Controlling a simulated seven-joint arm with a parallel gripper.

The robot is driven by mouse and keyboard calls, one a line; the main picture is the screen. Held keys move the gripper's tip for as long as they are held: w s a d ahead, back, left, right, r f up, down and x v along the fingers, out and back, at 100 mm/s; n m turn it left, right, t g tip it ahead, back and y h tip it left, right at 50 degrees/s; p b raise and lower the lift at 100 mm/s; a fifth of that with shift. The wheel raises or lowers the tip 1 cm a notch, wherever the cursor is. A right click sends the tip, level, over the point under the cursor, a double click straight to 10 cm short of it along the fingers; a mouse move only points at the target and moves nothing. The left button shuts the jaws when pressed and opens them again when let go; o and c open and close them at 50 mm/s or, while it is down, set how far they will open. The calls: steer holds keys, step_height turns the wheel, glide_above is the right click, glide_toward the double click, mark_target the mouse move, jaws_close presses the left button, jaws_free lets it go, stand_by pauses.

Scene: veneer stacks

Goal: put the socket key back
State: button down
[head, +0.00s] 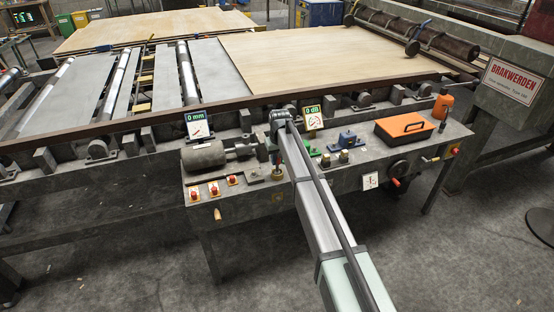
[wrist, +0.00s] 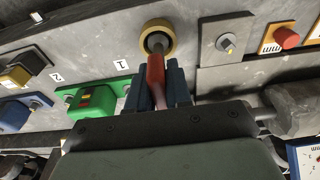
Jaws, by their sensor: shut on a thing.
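My gripper (wrist: 158,85) is shut on the socket key (wrist: 156,72), which has a red handle and a grey shaft. The shaft points at a round yellow ring (wrist: 170,28) with a dark centre on the grey bench top. The shaft's end overlaps the dark centre in the wrist view; I cannot tell whether it is inside or just above. In the head view my gripper (head: 277,164) points down at the bench, and the key is mostly too small to make out. A square plate with a small stud (wrist: 226,43) is right of the ring in the wrist view.
A green block (wrist: 94,101) is close to the gripper's left, beside labels 1 and 2. Red buttons (head: 213,188) stand left on the bench, with a grey motor (head: 203,158) behind. An orange case (head: 403,128) and an orange bottle (head: 442,105) stand right.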

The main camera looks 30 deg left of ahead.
steer(key=shift+f, duration=0.1)
steer(key=c, duration=1.1)
jaws_free()
steer(key=shift+o, duration=0.2)
steer(key=r, duration=0.4)
steer(key=d+r, duration=0.1)
steer(key=r, duration=0.3)
steer(key=s+r, duration=0.1)
steer(key=r, duration=0.3)
steer(key=shift+s+d, duration=0.1)
steer(key=shift+d, duration=0.05)
